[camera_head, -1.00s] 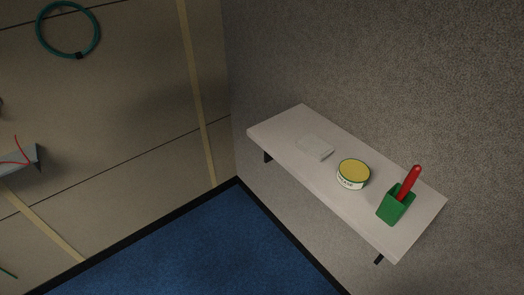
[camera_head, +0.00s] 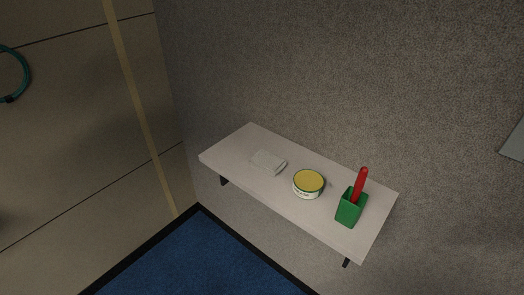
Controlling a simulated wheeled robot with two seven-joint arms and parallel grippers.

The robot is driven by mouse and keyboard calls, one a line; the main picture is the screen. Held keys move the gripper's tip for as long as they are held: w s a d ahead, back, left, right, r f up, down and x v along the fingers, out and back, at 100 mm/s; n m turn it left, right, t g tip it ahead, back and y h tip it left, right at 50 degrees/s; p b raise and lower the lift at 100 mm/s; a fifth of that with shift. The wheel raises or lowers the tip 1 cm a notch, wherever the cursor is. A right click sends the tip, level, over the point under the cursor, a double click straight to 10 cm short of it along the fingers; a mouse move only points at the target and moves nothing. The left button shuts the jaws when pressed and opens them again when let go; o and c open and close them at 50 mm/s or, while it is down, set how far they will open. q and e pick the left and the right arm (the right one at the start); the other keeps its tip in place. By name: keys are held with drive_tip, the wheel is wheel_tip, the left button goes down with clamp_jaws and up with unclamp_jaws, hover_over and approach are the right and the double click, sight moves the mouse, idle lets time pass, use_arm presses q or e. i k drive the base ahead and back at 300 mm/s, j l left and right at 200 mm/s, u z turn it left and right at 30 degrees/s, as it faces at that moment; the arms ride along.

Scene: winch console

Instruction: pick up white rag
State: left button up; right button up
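The white rag (camera_head: 268,162) lies folded flat on a pale wall shelf (camera_head: 235,146), toward the shelf's left end. It looks like a small, low white pad, close in colour to the shelf. Neither of my grippers is in the picture, and nothing touches the rag.
A round tin with a yellow top (camera_head: 308,183) stands just right of the rag. A green holder (camera_head: 351,208) with a red-handled tool (camera_head: 360,186) stands at the shelf's right end. The blue floor (camera_head: 200,262) below is clear. A teal hose loop (camera_head: 12,74) hangs at far left.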

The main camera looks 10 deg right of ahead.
sight(270, 164)
drive_tip(key=i+j+z, duration=0.15)
drive_tip(key=i+j, duration=0.25)
drive_tip(key=i+j+z, duration=0.1)
drive_tip(key=i+j, duration=0.25)
drive_tip(key=j, duration=0.2)
drive_tip(key=i+j+z, duration=0.15)
drive_tip(key=i+j, duration=0.2)
drive_tip(key=j, duration=0.15)
